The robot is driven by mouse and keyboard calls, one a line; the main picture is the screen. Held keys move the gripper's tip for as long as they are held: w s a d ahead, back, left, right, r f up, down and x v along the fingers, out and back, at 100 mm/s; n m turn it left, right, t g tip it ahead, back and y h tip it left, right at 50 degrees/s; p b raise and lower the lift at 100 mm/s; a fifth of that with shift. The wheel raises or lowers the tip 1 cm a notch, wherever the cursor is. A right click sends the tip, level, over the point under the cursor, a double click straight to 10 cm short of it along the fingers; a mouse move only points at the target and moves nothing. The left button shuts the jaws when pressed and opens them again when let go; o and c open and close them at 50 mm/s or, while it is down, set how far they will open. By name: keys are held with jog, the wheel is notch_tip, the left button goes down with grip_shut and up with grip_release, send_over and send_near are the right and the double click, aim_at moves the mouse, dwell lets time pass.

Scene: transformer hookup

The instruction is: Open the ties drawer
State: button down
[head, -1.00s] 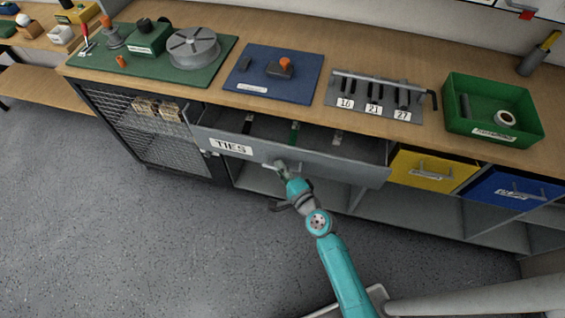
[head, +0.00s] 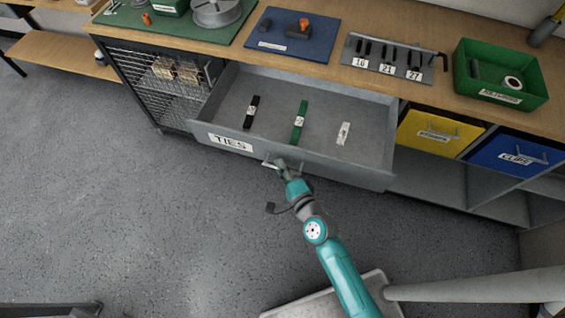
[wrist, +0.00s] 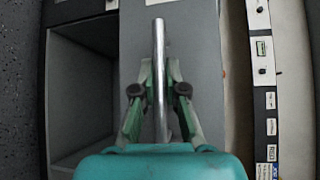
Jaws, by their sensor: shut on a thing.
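The grey ties drawer (head: 345,168), labelled TIES, stands pulled well out from under the workbench in the head view. Inside lie a black tie bundle (head: 251,112), a green one (head: 299,121) and a white one (head: 343,133), apart from each other. My gripper (head: 279,165) is at the drawer's front, at the bar handle (head: 268,164). In the wrist view my gripper (wrist: 160,85) has its fingers on both sides of the metal handle (wrist: 159,60), shut on it. The drawer front (wrist: 195,60) shows behind the handle.
A yellow drawer (head: 437,134) and a blue drawer (head: 511,157) are shut to the right. A mesh cabinet (head: 150,85) is on the left.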

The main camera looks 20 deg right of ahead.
jog(key=shift+s+a, duration=0.1)
dwell(0.3)
jog(key=c, duration=1.2)
grip_release()
jog(key=v, duration=1.2)
jog(key=s+d+r+n+g+h, duration=0.25)
jog(key=s+n, duration=0.45)
jog(key=s, duration=0.7)
jog(key=s+d+r+n+t, duration=0.1)
jog(key=s+r+n, duration=0.8)
jog(key=r+n, duration=0.1)
jog(key=shift+s+d+r+n, duration=0.2)
jog(key=shift+s+r+n, duration=0.1)
jog(key=shift+s+r, duration=0.15)
